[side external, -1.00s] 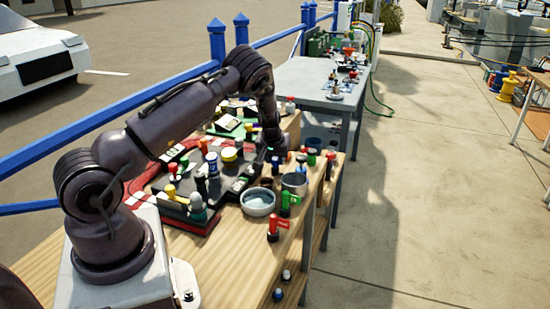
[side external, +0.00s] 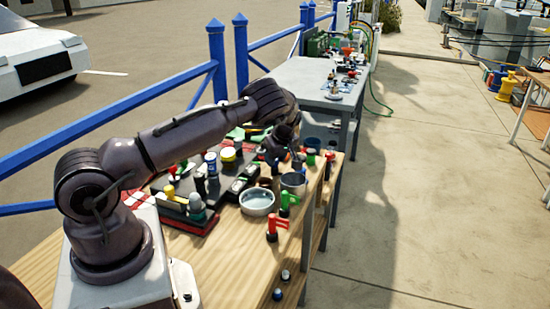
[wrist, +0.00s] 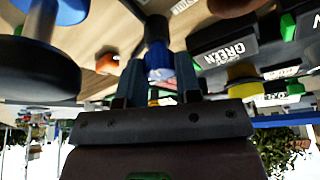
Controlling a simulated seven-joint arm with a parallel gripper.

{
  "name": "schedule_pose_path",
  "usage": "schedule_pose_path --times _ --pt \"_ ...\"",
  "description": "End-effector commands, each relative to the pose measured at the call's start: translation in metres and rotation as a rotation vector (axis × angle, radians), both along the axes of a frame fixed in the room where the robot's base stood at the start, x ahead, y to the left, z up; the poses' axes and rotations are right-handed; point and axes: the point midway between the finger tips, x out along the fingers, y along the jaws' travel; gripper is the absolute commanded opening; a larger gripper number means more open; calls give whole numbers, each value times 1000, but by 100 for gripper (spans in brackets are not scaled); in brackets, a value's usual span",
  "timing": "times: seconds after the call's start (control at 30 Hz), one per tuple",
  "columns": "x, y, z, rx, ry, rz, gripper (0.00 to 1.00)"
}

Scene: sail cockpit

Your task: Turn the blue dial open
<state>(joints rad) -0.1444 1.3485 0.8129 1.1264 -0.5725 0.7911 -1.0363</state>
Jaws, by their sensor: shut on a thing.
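My gripper (wrist: 157,85) is shut on a dark blue, knob-like piece (wrist: 157,58), which shows between the two fingers in the wrist view. I cannot tell whether this piece is the dial or whether it is fixed to anything. In the side external view my gripper (side external: 291,158) is at the right part of the wooden bench, just behind a grey metal cup. A blue-topped knob (side external: 211,158) stands on the dark panel to its left, apart from it. A large blue top on a dark round body (wrist: 60,10) shows at the upper left of the wrist view.
A grey bowl (side external: 257,201), the metal cup (side external: 294,183), a green valve (side external: 288,202) and a red valve (side external: 274,227) stand near the bench's right edge. Several coloured knobs crowd the panel. Bare wood (side external: 235,250) lies in front.

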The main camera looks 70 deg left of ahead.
Motion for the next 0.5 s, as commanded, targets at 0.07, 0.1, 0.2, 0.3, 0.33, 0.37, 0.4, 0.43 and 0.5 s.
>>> schedule_pose_path --times 0.07,0.1,0.2,0.3,0.33,0.37,0.4,0.43,0.5 --pt "1 0 1 0 -1 46 8" --pt "1 0 1 0 -1 67 8" --pt "1 0 1 -1 -2 110 8" --pt "1 0 1 0 -2 142 8" --pt "1 0 1 0 -1 149 8" --pt "1 0 1 -1 -2 155 8" --pt "1 0 1 -1 -2 163 8" --pt "1 0 1 -1 -2 167 8" --pt "1 0 1 -1 -2 174 8"
